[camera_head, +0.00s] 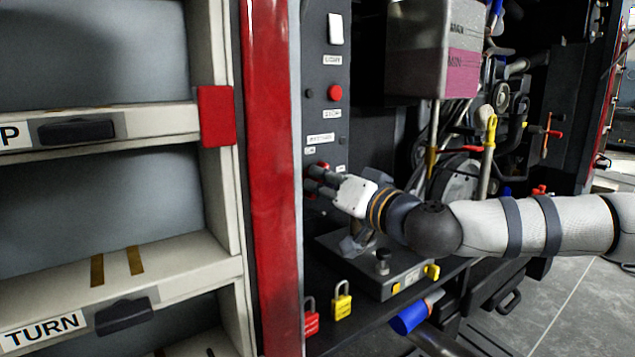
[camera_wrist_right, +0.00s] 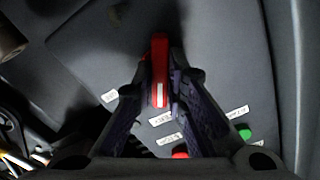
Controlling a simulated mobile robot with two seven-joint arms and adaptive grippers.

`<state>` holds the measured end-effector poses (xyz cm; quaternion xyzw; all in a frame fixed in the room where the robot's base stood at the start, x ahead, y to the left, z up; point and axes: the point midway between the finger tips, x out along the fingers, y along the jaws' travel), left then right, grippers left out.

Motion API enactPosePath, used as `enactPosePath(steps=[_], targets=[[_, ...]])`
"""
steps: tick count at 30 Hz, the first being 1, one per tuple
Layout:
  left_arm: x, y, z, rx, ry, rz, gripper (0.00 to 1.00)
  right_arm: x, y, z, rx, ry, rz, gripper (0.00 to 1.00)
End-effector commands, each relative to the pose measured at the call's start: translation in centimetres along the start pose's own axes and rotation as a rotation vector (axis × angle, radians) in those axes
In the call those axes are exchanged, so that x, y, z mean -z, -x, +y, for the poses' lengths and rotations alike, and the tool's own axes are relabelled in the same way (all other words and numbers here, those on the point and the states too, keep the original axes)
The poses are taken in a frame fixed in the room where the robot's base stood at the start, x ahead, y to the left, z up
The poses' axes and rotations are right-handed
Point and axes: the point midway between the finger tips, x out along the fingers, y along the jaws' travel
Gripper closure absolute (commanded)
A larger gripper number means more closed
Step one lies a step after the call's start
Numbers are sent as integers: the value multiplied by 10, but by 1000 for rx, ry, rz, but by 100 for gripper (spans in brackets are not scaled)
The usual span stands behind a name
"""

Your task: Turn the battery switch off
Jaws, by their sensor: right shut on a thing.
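The battery switch has a red handle with a white stripe (camera_wrist_right: 159,70) and sits on the dark control panel (camera_head: 318,60). In the head view only a little of the red handle (camera_head: 322,166) shows past my fingers. My right gripper (camera_head: 316,180) reaches in from the right to the panel's lower part. In the wrist view my right gripper (camera_wrist_right: 160,80) has one finger on each side of the handle and is shut on it. The handle lies upright in that view. The small labels beside it are too blurred to read. My left gripper is not in view.
A red button (camera_head: 335,93) and a white rocker switch (camera_head: 335,28) sit higher on the panel. A red post (camera_head: 267,170) stands just left of it. Red (camera_head: 311,320) and yellow (camera_head: 342,301) padlocks and a grey box (camera_head: 385,272) are below my right arm.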

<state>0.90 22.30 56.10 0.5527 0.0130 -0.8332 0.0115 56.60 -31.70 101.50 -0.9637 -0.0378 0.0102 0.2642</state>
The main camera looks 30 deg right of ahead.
Motion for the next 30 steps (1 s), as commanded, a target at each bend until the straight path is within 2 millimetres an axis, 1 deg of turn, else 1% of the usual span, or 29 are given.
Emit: enactPosePath(steps=[2, 3, 6, 7, 9, 16, 17, 21, 24, 27, 30], targets=[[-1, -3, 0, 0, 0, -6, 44, -2, 0, 1, -1, -110, -2, 100], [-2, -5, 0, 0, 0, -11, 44, -3, 0, 2, -2, -211, -2, 100], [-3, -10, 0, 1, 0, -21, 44, -3, 0, 2, -3, -424, -2, 100], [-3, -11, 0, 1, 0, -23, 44, -2, 0, 2, -2, -462, -1, 100], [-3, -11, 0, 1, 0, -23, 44, -1, 0, 1, -1, -512, 0, 100], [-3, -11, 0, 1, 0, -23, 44, 0, 0, 1, -1, -529, 0, 100], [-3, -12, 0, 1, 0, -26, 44, -1, 0, 1, -1, -560, 0, 100], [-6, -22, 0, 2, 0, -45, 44, -4, -1, 3, -4, -835, -2, 100], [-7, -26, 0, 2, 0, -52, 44, -3, -1, 2, -3, -978, -1, 100], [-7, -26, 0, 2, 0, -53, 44, -1, 0, 1, -2, -1034, 0, 100], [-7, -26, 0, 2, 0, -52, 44, 0, 0, 1, -1, -1037, 1, 100]])
